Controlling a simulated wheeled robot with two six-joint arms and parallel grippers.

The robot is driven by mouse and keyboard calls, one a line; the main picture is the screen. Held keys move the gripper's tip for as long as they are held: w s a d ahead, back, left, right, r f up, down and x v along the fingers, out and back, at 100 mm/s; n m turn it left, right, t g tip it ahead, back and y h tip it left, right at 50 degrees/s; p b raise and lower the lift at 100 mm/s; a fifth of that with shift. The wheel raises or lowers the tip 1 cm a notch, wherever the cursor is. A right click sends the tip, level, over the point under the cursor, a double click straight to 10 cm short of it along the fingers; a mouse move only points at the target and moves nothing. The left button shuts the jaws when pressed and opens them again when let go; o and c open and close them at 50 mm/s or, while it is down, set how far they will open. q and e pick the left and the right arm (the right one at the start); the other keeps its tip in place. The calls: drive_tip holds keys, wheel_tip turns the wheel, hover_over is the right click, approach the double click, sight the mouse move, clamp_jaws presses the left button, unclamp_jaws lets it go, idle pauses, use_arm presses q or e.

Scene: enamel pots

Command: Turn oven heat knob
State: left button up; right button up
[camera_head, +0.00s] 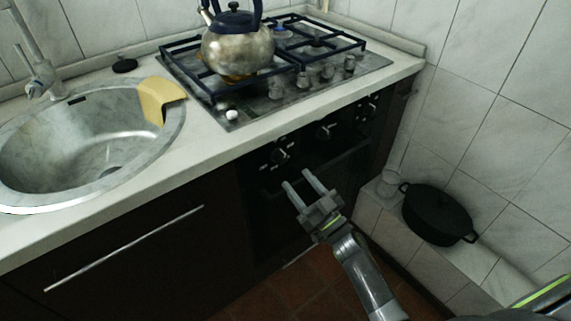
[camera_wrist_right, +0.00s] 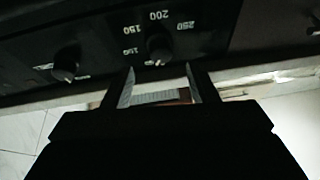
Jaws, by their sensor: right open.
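The oven's dark front panel carries three knobs under the countertop. The heat knob (camera_wrist_right: 158,50), ringed by temperature numbers such as 150, 200 and 250, shows in the right wrist view; it appears to be the middle knob (camera_head: 326,131) in the head view. Another knob (camera_wrist_right: 65,65) sits to its left in the wrist view. My right gripper (camera_head: 298,179) is open and empty in front of the oven, below the knobs. In the wrist view its fingertips (camera_wrist_right: 160,70) lie apart on either side below the heat knob, not visibly touching it. My left gripper is not in view.
A metal kettle (camera_head: 238,45) stands on the gas hob (camera_head: 345,66) above the oven. A sink (camera_head: 60,150) with a yellow cloth (camera_head: 160,97) is at left. A black pot (camera_head: 437,214) and a glass (camera_head: 389,182) stand on the tiled ledge at right.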

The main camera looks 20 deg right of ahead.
sight(283, 162)
drive_tip(key=x, duration=0.6)
drive_tip(key=shift+w+a, duration=0.1)
drive_tip(key=shift+w, duration=0.1)
drive_tip(key=c, duration=1)
